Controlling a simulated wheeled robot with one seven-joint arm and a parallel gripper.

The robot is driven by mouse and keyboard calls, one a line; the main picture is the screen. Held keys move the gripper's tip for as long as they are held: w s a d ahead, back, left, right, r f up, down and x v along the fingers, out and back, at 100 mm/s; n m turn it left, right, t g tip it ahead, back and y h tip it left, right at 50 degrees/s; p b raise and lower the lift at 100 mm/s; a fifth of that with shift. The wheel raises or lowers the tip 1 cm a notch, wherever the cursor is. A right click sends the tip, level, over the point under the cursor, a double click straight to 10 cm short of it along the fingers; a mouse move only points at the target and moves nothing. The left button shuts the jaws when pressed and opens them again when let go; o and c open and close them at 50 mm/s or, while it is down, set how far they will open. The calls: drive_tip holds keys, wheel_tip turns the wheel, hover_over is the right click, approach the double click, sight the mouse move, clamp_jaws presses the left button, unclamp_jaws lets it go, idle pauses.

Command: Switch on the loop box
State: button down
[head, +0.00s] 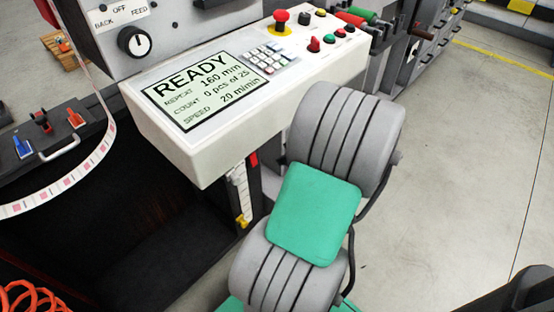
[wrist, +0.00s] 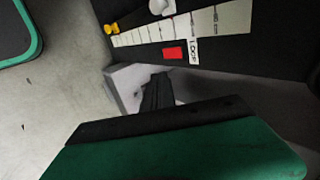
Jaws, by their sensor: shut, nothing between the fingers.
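The loop box (wrist: 275,45) is a dark panel across the top right of the wrist view. On its face is a small red switch (wrist: 173,53), beside a white label reading LOOP. I cannot tell which way the switch is set. A pale scale strip (wrist: 215,25) with a yellow pointer (wrist: 111,28) runs along the panel. In the head view the strip (head: 239,190) and a bit of red (head: 254,159) show under the console. My gripper (wrist: 158,92) is shut and empty, apart from the switch, which lies above its tips in the wrist view. My arm hides it in the head view.
The white console (head: 200,155) overhangs the box; its display (head: 205,92) reads READY. It carries a red stop button (head: 281,17), a keypad and several coloured buttons. A paper web (head: 85,165) loops down at the left. Open floor (head: 460,150) lies at the right.

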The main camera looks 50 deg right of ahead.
drive_tip(key=f, duration=0.1)
drive_tip(key=b, duration=0.4)
approach(255, 164)
wheel_tip(255, 164, down, 4)
drive_tip(key=w, duration=0.1)
drive_tip(key=w+b, duration=0.1)
drive_tip(key=w, duration=0.2)
drive_tip(key=shift+f+b, duration=0.35)
drive_tip(key=shift+b, duration=0.05)
